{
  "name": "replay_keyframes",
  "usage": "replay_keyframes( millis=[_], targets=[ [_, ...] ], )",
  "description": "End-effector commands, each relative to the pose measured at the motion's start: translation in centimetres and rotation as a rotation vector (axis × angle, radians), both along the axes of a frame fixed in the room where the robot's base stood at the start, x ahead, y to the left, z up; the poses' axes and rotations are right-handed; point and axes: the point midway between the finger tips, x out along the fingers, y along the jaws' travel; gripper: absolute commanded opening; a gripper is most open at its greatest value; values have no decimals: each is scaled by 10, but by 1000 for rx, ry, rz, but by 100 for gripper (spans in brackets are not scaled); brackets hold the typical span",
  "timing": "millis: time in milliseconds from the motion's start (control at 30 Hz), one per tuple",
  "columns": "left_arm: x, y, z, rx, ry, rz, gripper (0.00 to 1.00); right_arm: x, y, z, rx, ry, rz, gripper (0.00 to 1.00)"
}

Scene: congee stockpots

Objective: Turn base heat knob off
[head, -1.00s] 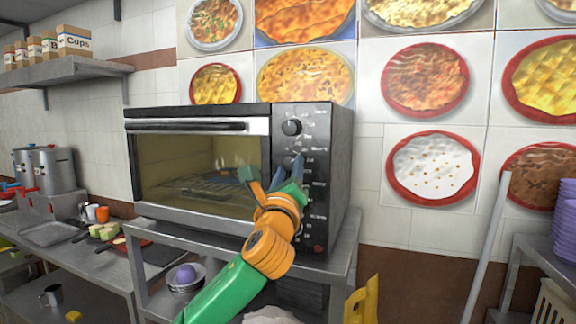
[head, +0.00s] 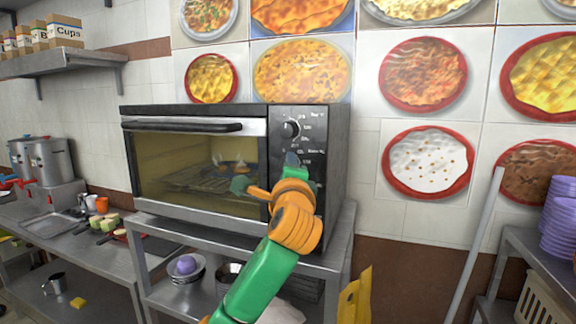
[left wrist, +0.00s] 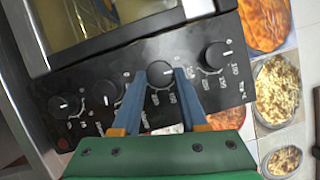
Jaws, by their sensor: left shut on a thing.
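A toaster oven (head: 333,185) stands on a metal stand, with a black control panel on its right side. The panel has a column of black knobs; the top knob (head: 291,129) is uncovered. My left gripper (head: 291,162) is at the panel just below it. In the left wrist view, my left gripper (left wrist: 161,78) has its blue fingers on both sides of the second knob (left wrist: 160,70) from the top and is shut on it. The top knob (left wrist: 217,55) and two lower knobs (left wrist: 104,93) (left wrist: 62,106) are free. I cannot read which is base heat. My right gripper is not in view.
The oven's glass door (head: 195,165) is closed, with food on a rack inside. Metal pots (head: 50,160) and a counter are on the left. Bowls (head: 187,267) sit on the shelf below. A yellow object (head: 355,298) stands at the lower right.

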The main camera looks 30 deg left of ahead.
Motion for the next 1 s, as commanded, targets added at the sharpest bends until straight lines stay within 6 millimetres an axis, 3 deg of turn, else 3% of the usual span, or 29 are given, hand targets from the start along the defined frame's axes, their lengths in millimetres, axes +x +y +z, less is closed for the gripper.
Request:
replay_keyframes(
  millis=[700,733,800,833,1000],
  targets=[
    [0,0,1,-66,-18,-1,0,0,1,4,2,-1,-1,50],
    [0,0,1,-66,-18,-1,48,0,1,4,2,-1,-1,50],
    [0,0,1,-66,-18,-1,67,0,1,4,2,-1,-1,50],
    [0,0,1,-66,-18,-1,73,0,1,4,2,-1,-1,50],
    [0,0,1,-66,-17,0,73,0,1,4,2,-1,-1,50]
  ],
)
